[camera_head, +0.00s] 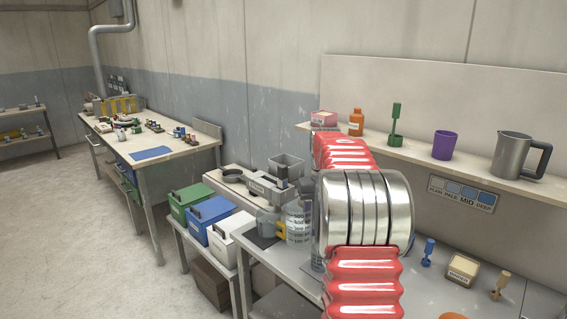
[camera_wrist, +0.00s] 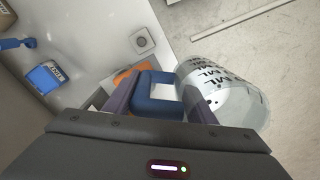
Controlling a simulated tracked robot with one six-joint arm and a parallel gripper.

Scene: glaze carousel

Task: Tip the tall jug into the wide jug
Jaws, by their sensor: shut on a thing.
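My gripper (camera_wrist: 157,90) is shut on the blue handle (camera_wrist: 154,104) of a clear jug (camera_wrist: 232,92) with black ML markings. The jug lies at the right of the wrist view, its body beside my fingers. Its contents cannot be made out, and I cannot tell its tilt. In the camera_head view my red arm hides my gripper and most of what is behind it. A clear marked jug with a yellow handle (camera_head: 298,222) stands just left of my arm. Which is the wide jug is unclear.
Green (camera_head: 203,203), blue (camera_head: 207,230) and white (camera_head: 232,240) bins stand left of the bench. Small stamps and a labelled block (camera_head: 462,270) lie at right.

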